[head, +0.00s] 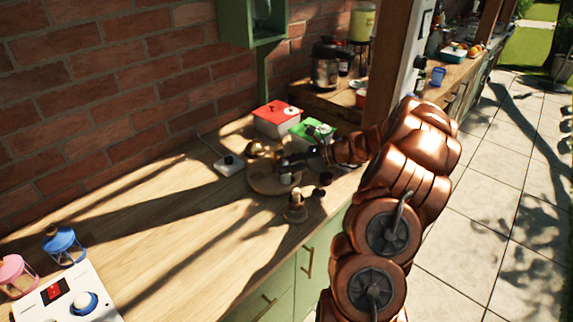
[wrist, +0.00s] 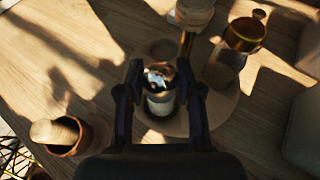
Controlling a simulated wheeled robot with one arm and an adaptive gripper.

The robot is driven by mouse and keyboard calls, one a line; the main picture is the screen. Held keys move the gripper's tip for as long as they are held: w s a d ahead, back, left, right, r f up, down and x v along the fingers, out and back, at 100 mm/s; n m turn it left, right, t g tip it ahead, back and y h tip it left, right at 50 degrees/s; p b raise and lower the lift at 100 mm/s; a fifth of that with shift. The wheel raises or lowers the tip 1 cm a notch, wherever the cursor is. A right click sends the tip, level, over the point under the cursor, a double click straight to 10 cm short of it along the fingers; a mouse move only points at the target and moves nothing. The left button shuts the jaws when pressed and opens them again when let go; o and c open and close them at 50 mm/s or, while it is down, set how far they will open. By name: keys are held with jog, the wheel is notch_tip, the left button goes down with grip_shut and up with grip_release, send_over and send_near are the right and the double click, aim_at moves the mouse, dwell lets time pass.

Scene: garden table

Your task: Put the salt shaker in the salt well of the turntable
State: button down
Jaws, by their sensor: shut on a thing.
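My gripper (wrist: 157,75) is shut on the salt shaker (wrist: 160,103), a small jar with a shiny metal top and a pale body, upright between the fingers. In the head view my gripper (head: 289,163) is over the round wooden turntable (head: 258,186), and the shaker shows as a small pale shape (head: 286,179). The turntable's edge also shows in the wrist view (wrist: 226,108). A round well shows beyond the shaker in the wrist view. The shaker hides what is under it, so I cannot tell whether it touches the turntable.
A glass jar with a copper-coloured lid (wrist: 243,36) stands on the turntable, right of my gripper. A mortar with a pestle (wrist: 66,137) stands on the counter near it. A red-lidded box (head: 277,115) and a green-lidded box (head: 312,132) stand behind.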

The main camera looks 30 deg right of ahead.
jog(key=shift+f, duration=0.1)
jog(key=c, duration=0.8)
grip_release()
jog(key=shift+o, duration=0.2)
jog(key=b+v, duration=0.3)
jog(key=v, duration=0.9)
jog(key=s+a+r+n+g, duration=0.1)
jog(key=s+a+n+g, duration=0.2)
jog(key=a, duration=0.6)
jog(key=s+a+r+n+g+h, duration=0.15)
jog(key=a+n, duration=0.35)
jog(key=a, duration=0.5)
jog(key=s+a+r+n+g+y, duration=0.15)
jog(key=a+n+g, duration=0.3)
jog(key=a, duration=0.45)
jog(key=s+a+f+n+g+h, duration=0.2)
jog(key=s+a+n+h, duration=0.4)
jog(key=s, duration=0.6)
jog(key=s+d+f+n+h, duration=0.1)
jog(key=s+n+h, duration=0.1)
jog(key=s+n, duration=0.2)
jog(key=s+f+n+h, duration=0.1)
jog(key=s+n, duration=0.3)
jog(key=s, duration=0.4)
jog(key=shift+s+d+f+h, duration=0.2)
jog(key=shift+d+f+h, duration=0.05)
jog(key=shift+d+h, duration=0.15)
